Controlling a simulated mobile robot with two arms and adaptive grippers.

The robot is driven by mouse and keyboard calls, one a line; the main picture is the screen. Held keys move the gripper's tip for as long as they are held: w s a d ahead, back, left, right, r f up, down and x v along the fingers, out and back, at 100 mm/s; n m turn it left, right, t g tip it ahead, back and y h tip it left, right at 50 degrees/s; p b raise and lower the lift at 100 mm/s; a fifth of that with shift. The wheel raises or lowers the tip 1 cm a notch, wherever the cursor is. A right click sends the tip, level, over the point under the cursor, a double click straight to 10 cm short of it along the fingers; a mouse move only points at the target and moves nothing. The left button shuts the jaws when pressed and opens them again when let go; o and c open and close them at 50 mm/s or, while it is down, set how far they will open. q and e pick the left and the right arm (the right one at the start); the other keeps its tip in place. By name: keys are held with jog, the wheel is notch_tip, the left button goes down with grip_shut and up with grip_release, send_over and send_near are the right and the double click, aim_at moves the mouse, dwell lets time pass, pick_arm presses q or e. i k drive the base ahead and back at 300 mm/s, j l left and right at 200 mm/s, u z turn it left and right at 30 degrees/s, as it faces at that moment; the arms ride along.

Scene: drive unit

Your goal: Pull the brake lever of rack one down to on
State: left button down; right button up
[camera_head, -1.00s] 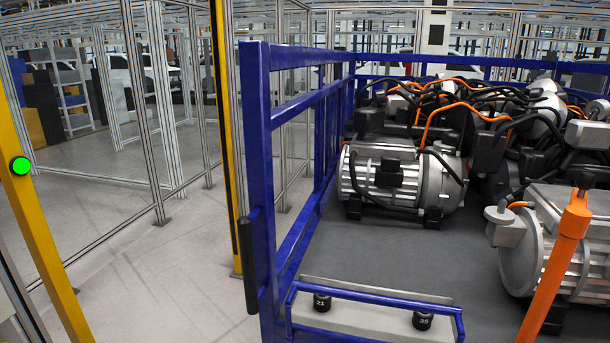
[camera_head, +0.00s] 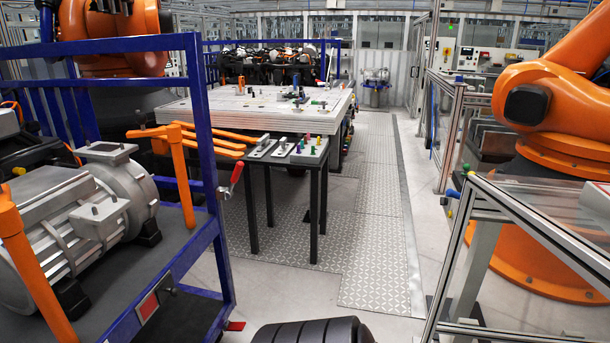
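The blue rack (camera_head: 196,110) stands at the left and carries grey motors (camera_head: 95,215). A small lever with a red handle (camera_head: 236,177) and a metal bracket is on the rack's right side. Its handle is tilted, with the upper end to the right. A small red tab (camera_head: 236,325) shows low by the rack's bottom right corner. I cannot tell which of these is the brake lever, nor whether the brake is on. No rack number is readable. Neither of my grippers is in view.
A worktable (camera_head: 250,108) and a small black-legged table (camera_head: 290,155) stand behind the rack. A patterned floor walkway (camera_head: 375,210) is clear. An orange robot arm (camera_head: 560,90) and a glass-panelled frame (camera_head: 540,235) stand at the right. A dark ribbed shape (camera_head: 312,332) shows at the bottom edge.

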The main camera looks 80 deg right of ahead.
aim_at(238, 170)
jog(key=z, duration=2.15)
